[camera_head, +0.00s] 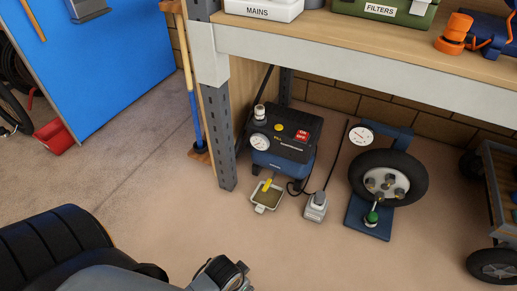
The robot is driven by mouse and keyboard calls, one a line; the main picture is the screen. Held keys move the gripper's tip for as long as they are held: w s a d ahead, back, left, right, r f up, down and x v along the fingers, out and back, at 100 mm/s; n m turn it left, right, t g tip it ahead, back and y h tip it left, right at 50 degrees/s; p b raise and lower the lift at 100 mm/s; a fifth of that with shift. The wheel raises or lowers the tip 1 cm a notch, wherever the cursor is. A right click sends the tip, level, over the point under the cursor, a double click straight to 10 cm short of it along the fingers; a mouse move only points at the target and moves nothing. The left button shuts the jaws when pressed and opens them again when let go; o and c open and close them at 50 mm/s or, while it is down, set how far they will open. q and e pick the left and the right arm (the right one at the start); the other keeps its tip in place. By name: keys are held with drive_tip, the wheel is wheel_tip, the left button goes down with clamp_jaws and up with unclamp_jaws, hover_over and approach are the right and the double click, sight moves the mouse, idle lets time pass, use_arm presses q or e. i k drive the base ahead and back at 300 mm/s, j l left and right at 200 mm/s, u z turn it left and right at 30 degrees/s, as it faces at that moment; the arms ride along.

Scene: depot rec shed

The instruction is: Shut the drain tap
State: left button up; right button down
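A small blue and black compressor (284,142) stands on the floor under the shelf, with a round gauge and a red ON/OFF switch. A yellow lever (267,185), which looks like the drain tap, shows low at its front. It points down over a small pale tray (267,198) on the floor. Whether the lever is open or shut is too small to tell. My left arm comes in along the bottom left; its black and grey end (222,274) is at the bottom edge, well short of the compressor, and its fingers cannot be made out. My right gripper is not in view.
A shelf post (217,135) rises just left of the compressor, and a shelf edge (350,62) runs above it. A grey plug box (315,207) with a cable and a wheel on a blue stand (367,216) are to the right. The floor in front is clear.

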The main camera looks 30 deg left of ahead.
sight(268, 182)
drive_tip(key=k+l, duration=0.25)
drive_tip(key=i+j+u, duration=0.55)
drive_tip(key=j+u, duration=0.15)
drive_tip(key=j, duration=0.1)
